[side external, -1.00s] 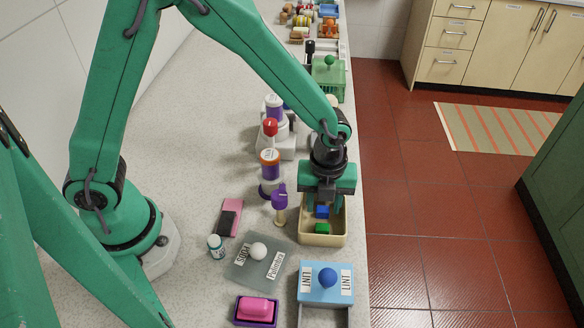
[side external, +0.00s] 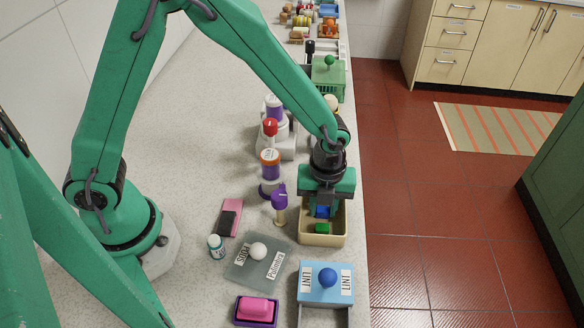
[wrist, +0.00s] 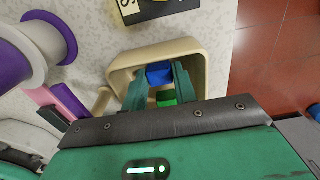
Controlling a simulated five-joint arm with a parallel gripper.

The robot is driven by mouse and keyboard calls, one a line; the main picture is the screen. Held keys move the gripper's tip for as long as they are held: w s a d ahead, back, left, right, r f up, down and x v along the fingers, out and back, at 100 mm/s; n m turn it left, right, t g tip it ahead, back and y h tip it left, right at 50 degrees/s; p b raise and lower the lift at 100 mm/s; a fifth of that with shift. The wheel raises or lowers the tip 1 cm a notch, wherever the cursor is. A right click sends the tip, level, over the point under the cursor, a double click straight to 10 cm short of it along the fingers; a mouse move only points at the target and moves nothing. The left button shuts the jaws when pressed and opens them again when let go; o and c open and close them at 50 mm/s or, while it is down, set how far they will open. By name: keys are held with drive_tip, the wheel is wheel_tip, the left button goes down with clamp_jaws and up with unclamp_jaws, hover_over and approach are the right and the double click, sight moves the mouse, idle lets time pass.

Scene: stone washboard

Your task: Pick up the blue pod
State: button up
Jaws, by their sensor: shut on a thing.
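The blue pod (side external: 322,212) is in the cream tray (side external: 324,240), between the fingers of my gripper (side external: 322,208). In the wrist view the blue pod (wrist: 159,74) shows between the two green fingertips of my gripper (wrist: 160,84). The gripper is shut on it. A green pod (side external: 322,229) lies in the same tray, nearer the camera, and it also shows in the wrist view (wrist: 166,97). The fingers reach down inside the tray walls. Whether the blue pod touches the tray floor cannot be told.
A pink soap in a purple dish (side external: 257,309) is at the front. The counter edge is just right of the tray.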

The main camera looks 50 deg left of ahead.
sight(323, 209)
drive_tip(key=shift+r, duration=0.1)
drive_tip(key=shift+r, duration=0.85)
wheel_tip(323, 209, up, 2)
drive_tip(key=shift+r, duration=0.15)
drive_tip(key=s+d+r, duration=0.6)
drive_tip(key=s, duration=0.4)
drive_tip(key=shift+r, duration=0.4)
